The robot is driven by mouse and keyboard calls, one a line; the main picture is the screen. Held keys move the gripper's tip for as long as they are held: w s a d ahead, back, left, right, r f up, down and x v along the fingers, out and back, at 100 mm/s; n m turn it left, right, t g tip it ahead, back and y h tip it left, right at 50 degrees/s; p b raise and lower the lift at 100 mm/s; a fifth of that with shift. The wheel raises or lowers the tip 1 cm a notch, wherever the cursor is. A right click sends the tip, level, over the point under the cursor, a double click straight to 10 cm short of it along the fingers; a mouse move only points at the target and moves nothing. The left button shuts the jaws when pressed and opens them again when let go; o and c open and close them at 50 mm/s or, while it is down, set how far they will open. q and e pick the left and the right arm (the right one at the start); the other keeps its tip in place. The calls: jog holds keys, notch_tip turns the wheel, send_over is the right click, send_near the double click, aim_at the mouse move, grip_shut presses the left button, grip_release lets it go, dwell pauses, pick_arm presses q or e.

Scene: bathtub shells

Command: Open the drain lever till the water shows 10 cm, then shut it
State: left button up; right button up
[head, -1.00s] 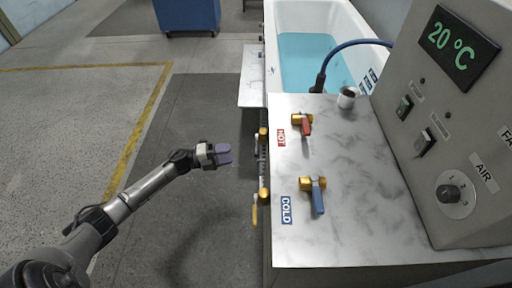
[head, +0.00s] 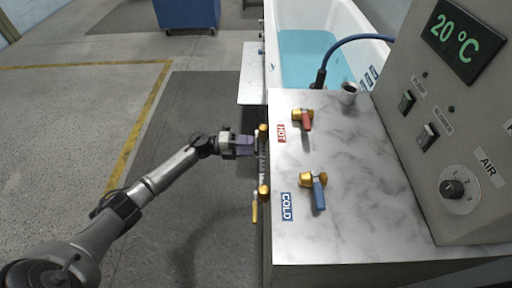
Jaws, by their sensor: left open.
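My left gripper (head: 247,146) is open at the left side of the marble-topped counter. Its fingertips are close to an upper brass fitting (head: 263,131); I cannot tell if they touch it. A lower brass fitting (head: 264,191) on the same side has a yellow lever (head: 255,208) that points down. I cannot read which of these is the drain. The white bathtub (head: 355,27) at the back holds blue water (head: 305,55). No depth reading is legible. My right gripper is not in view.
A red HOT lever (head: 306,120) and a blue COLD lever (head: 319,194) sit on the counter (head: 365,190). A grey control panel (head: 435,110) with a 20 °C display (head: 464,42) stands at right. A blue hose (head: 350,40) arches over the tub. Floor at left is clear.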

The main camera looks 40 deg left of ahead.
aim_at(256, 144)
pick_arm(q)
jog(key=shift+x, duration=1.55)
grip_shut()
